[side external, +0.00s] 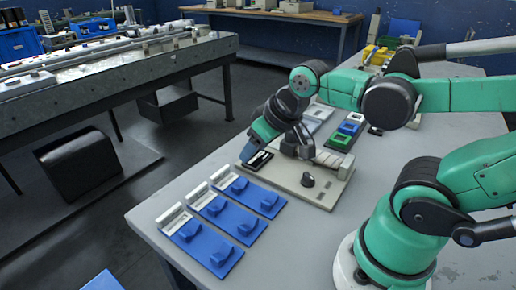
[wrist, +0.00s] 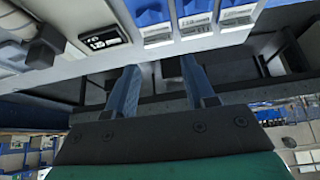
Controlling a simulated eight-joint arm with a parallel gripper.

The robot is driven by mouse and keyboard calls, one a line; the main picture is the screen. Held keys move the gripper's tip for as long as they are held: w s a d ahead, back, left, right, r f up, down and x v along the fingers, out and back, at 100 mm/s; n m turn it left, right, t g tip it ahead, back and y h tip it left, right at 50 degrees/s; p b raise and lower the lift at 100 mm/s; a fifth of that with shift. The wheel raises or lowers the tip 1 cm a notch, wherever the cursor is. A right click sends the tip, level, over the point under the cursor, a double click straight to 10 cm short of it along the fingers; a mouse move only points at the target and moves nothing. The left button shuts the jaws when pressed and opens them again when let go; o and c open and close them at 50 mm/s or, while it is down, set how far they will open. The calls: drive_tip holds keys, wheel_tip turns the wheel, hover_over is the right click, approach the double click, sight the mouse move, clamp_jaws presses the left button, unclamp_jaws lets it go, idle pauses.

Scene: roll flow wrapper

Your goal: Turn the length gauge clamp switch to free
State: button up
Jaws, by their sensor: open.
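A small black-framed panel with a light insert (side external: 259,161) sits at the left end of a beige fixture (side external: 324,196) on the grey table. It looks like the clamp switch, but its label and setting are too small to read. It also shows at the upper left of the wrist view (wrist: 104,40).
The fixture carries a dark knob (side external: 308,180) and a pale roller (side external: 333,160). Several blue plates with white blocks (side external: 228,215) lie toward the table's near left edge. Green and blue blocks (side external: 346,130) stand behind the fixture. The table (side external: 300,250) is clear in front.

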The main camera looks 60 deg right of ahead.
drive_tip(key=s+d+f+m+g, duration=0.1)
drive_tip(key=d+f+m+g, duration=0.15)
drive_tip(key=d, duration=0.35)
drive_tip(key=m+g, duration=0.3)
drive_tip(key=g, duration=0.1)
hover_over(307, 173)
wheel_tip(307, 173, down, 3)
drive_tip(key=shift+w+a+r+t, duration=0.1)
drive_tip(key=shift+t, duration=0.15)
drive_tip(key=shift+f, duration=2.9)
clamp_jaws()
